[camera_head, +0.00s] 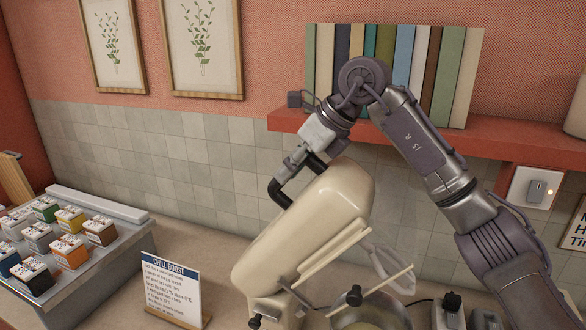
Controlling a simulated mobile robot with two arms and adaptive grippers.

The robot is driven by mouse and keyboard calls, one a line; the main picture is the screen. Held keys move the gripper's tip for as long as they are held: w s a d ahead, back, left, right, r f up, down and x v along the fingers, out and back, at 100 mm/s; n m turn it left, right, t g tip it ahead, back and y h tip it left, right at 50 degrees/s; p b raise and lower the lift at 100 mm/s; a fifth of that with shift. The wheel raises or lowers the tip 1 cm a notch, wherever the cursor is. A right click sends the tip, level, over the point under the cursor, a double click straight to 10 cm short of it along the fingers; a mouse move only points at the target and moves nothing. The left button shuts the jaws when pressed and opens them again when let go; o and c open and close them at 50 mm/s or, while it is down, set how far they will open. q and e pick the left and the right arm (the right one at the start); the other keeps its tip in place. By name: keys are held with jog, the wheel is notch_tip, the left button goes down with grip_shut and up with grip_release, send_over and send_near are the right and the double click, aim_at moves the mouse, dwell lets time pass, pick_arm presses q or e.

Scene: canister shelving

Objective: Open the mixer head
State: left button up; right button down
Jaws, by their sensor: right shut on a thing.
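The cream stand mixer stands on the counter at the lower middle. Its head (300,225) is tilted up, with its raised end toward the upper right. A pale loop-shaped beater (388,268) sticks out from the underside of the head. A metal bowl (372,312) sits below, partly cut off by the bottom edge. My right gripper (298,183) is at the upper left side of the raised head, its black fingers shut on the head's edge. The exact finger contact is partly hidden. My left gripper is not in view.
A sign (172,290) stands left of the mixer. A tray (95,262) with several small colored boxes is at the far left. A red shelf (290,122) with books hangs behind my right arm.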

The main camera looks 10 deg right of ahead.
jog(key=shift+r, duration=0.2)
jog(key=c, duration=1.2)
grip_release()
jog(key=shift+c, duration=0.2)
jog(key=o, duration=0.3)
jog(key=shift+w+a+f, duration=0.1)
jog(key=shift+w+f, duration=0.05)
jog(key=v, duration=1.2)
